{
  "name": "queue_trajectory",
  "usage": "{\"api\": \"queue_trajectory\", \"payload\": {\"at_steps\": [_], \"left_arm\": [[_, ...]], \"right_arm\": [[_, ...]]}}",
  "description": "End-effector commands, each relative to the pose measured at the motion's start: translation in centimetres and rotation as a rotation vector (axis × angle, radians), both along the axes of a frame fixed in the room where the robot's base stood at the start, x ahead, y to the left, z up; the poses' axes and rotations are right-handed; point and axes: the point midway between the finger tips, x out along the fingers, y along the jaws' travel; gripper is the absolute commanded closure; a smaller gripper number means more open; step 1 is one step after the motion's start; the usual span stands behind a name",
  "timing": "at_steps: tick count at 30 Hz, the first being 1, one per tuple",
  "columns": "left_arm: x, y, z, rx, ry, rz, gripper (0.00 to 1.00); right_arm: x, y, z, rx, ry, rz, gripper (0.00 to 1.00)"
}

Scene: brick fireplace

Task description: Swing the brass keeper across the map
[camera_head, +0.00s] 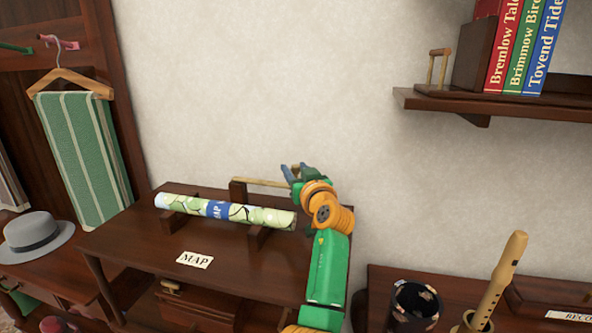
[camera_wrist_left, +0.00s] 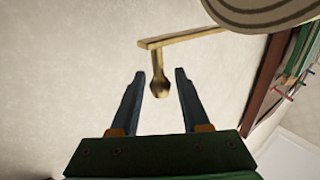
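The rolled map (camera_head: 222,211) lies across two dark wooden cradles on the shelf table, above a "MAP" label (camera_head: 194,260). The brass keeper (camera_head: 262,182) is a thin bar that runs along the wall side of the map, not across it. My left gripper (camera_head: 291,171) is at the keeper's right end, behind the map's right part. In the left wrist view the keeper (camera_wrist_left: 190,37) has a stem and rounded knob, and the knob lies between the open fingers of my left gripper (camera_wrist_left: 160,80), with gaps on both sides. My right gripper is out of view.
A bookshelf (camera_head: 500,101) with several books is at upper right. A dark cup (camera_head: 411,307) and a recorder (camera_head: 497,281) stand at lower right. A grey hat (camera_head: 37,233) and a striped green cloth (camera_head: 82,158) are at left. The plain wall is close behind the keeper.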

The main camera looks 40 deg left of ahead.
Motion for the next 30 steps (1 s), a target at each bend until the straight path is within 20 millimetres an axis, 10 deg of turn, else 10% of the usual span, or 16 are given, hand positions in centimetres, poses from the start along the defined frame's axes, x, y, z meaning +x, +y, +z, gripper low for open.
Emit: {"api": "queue_trajectory", "payload": {"at_steps": [5,30], "left_arm": [[0.0,-0.02,-0.01,0.0,0.0,0.0,1.0],[-0.01,-0.03,-0.02,0.0,0.0,0.0,1.0]], "right_arm": [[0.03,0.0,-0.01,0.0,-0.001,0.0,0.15],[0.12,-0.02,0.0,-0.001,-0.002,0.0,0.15]]}}
